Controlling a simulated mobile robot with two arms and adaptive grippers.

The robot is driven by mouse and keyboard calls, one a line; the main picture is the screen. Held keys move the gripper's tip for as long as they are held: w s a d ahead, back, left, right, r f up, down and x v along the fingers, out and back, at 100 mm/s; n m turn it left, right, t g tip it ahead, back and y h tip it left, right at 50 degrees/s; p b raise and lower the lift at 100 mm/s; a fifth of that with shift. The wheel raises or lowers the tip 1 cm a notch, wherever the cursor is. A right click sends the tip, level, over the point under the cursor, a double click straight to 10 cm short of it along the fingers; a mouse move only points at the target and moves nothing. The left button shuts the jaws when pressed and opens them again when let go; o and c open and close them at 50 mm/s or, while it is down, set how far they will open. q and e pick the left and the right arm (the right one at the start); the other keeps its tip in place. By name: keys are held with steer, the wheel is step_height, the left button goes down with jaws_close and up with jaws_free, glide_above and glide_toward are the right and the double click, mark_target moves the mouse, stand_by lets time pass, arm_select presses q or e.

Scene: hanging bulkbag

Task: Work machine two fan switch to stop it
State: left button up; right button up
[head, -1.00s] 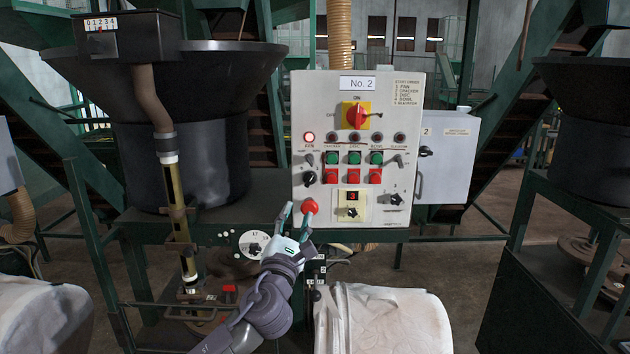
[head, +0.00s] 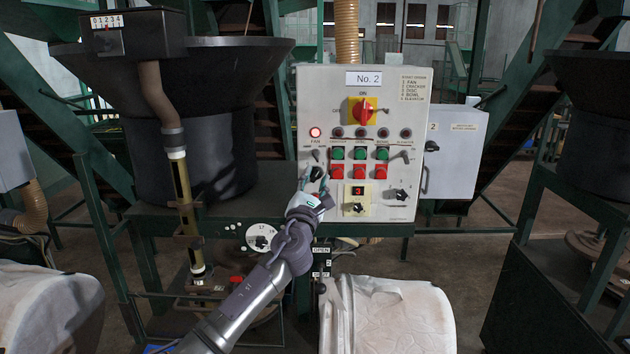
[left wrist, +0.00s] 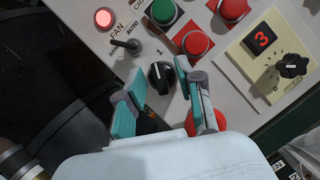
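The No. 2 control panel (head: 420,92) stands in the middle of the head view. Its lit red FAN lamp (head: 315,132) is at the left, with the small fan toggle switch (head: 315,154) just below. My left gripper (head: 313,181) is in front of the panel's lower left, below the toggle. Its fingers (left wrist: 163,98) are apart and empty, with a black knob (left wrist: 161,76) showing between them. My right gripper is not in view.
Green and red buttons (head: 360,171) sit right of the toggle. A large red button (left wrist: 207,120) is partly hidden behind a finger. A white bag (head: 390,315) hangs below the panel, and a black hopper (head: 200,140) stands left.

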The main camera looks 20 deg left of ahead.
arm_select(q)
jaws_close()
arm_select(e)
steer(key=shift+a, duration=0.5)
arm_select(q)
steer(key=shift+f+n+y+b, duration=0.15)
steer(key=shift+n+y+b, duration=0.15)
steer(key=shift+n+b, duration=0.25)
steer(key=n+y+b, duration=0.2)
steer(key=n+b, duration=0.1)
steer(key=n, duration=0.1)
steer(key=n+y+b, duration=0.2)
steer(key=n+b, duration=0.1)
steer(key=n, duration=0.1)
steer(key=shift+f+b, duration=0.15)
steer(key=shift+b, duration=0.15)
steer(key=n+y+b, duration=0.1)
steer(key=n, duration=0.1)
steer(key=n+g+y+b, duration=0.1)
steer(key=n, duration=0.2)
steer(key=shift+d+b, duration=0.1)
steer(key=shift+b, duration=0.25)
steer(key=shift+r+n+g+y+b, duration=0.2)
steer(key=shift+n+g+y+b, duration=0.6)
steer(key=shift+n, duration=0.75)
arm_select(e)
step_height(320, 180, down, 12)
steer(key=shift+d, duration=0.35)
arm_select(q)
steer(key=shift+n, duration=0.3)
